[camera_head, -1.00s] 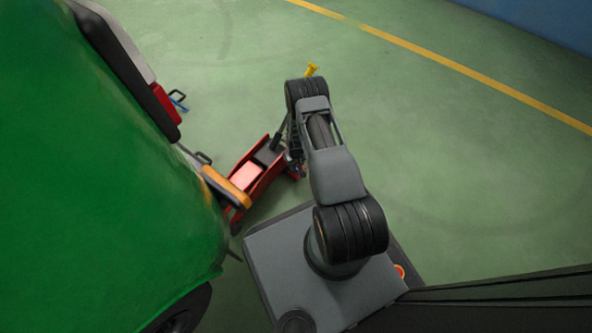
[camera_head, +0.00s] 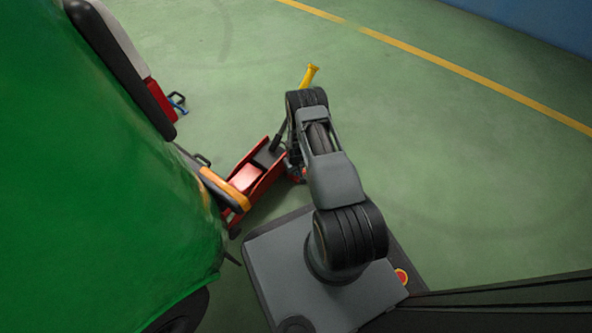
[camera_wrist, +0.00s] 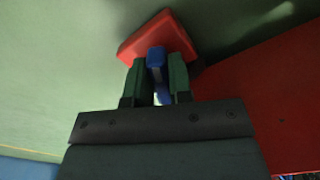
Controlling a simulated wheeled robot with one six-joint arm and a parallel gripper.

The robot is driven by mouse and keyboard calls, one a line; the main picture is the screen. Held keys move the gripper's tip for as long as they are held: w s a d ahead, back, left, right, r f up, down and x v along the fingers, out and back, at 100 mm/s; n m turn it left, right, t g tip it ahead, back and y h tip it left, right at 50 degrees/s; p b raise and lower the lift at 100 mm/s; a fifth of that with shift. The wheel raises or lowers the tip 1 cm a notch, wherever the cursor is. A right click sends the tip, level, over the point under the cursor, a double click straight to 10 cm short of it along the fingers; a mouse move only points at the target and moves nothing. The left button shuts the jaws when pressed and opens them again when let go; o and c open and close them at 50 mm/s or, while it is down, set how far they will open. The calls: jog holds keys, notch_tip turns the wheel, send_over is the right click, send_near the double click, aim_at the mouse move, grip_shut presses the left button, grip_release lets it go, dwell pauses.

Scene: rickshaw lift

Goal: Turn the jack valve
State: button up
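The red floor jack (camera_head: 268,184) sits on the green floor beside the green vehicle. Its dark handle rises behind my arm to a yellow grip (camera_head: 309,76). In the wrist view, my gripper (camera_wrist: 157,72) has one dark green finger on each side of a small blue valve piece (camera_wrist: 156,57). Both fingers lie close against its sides, with a small light gap lower down between them. A red block (camera_wrist: 160,32) shows just beyond the fingertips. In the head view my arm hides the gripper and the valve.
The green rickshaw body (camera_head: 95,190) fills the left side, with an orange-brown bar (camera_head: 225,190) over the jack. A larger red surface (camera_wrist: 262,90) is close on the right in the wrist view. The floor to the right is clear, with a yellow line (camera_head: 450,68).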

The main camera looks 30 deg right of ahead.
grip_shut()
jog(key=n, duration=0.5)
jog(key=shift+w+d, duration=0.1)
jog(key=shift+d, duration=0.15)
jog(key=o, duration=0.5)
grip_release()
notch_tip(320, 180, up, 14)
jog(key=p, duration=0.6)
jog(key=shift+f, duration=0.1)
